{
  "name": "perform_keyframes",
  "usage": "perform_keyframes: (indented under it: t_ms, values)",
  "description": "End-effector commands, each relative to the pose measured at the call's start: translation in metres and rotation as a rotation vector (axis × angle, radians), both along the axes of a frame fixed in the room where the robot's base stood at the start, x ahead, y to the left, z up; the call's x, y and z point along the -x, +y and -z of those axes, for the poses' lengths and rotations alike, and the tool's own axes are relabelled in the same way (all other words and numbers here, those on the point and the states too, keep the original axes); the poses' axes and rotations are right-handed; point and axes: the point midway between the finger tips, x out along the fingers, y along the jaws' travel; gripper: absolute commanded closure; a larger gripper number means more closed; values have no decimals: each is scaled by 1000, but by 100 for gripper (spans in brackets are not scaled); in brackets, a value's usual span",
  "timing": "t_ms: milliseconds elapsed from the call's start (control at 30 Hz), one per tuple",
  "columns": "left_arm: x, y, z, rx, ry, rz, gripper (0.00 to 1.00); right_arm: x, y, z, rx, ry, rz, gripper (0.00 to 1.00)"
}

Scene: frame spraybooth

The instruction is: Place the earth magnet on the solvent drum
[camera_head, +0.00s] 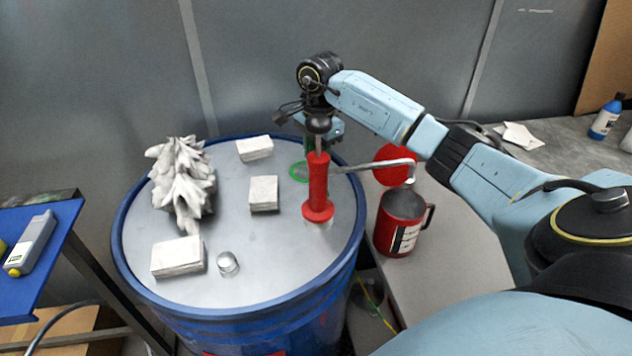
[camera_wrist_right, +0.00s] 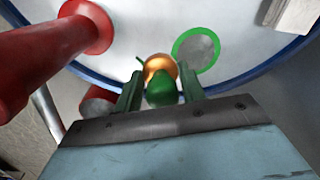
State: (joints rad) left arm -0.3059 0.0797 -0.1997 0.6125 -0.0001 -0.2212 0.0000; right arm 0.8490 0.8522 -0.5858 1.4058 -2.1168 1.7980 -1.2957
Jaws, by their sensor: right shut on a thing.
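The solvent drum (camera_head: 128,240) is blue with a flat grey top, and stands left of centre in the head view. A green ring (camera_head: 299,172) marks a round grey patch near its back right rim; the ring also shows in the wrist view (camera_wrist_right: 178,46). My right gripper (camera_wrist_right: 162,86) is shut on a small green and copper-coloured piece (camera_wrist_right: 162,68), which I take to be the earth magnet. In the wrist view it is beside the ring, not over it. In the head view the red pump partly hides the gripper (camera_head: 324,138). My left gripper is not in view.
The red pump (camera_head: 318,185) stands on the drum close to my gripper, its spout over a red can (camera_head: 400,225). A grey bench is at right.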

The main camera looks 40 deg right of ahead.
Motion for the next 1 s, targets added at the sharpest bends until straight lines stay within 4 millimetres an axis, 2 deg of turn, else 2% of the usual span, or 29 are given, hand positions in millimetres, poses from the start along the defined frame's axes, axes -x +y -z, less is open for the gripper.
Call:
perform_keyframes:
  t_ms: [100, 200, 333, 500, 900, 933, 1000]
  values:
    - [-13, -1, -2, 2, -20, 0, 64, 0, 0, 19, -2, 0, 1, 94]
    - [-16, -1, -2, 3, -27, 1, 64, -1, 0, 27, -2, -2, 1, 94]
    - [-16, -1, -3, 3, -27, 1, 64, 0, 0, 38, -1, 0, 0, 94]
    - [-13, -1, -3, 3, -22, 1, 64, 0, 1, 62, -3, 0, 1, 94]
    - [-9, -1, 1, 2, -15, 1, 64, -1, 0, 69, 0, -3, 1, 94]
    - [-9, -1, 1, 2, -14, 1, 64, 0, 0, 69, 0, -2, 1, 58]
    - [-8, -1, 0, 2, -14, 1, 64, 0, 0, 69, -1, -2, 1, 48]
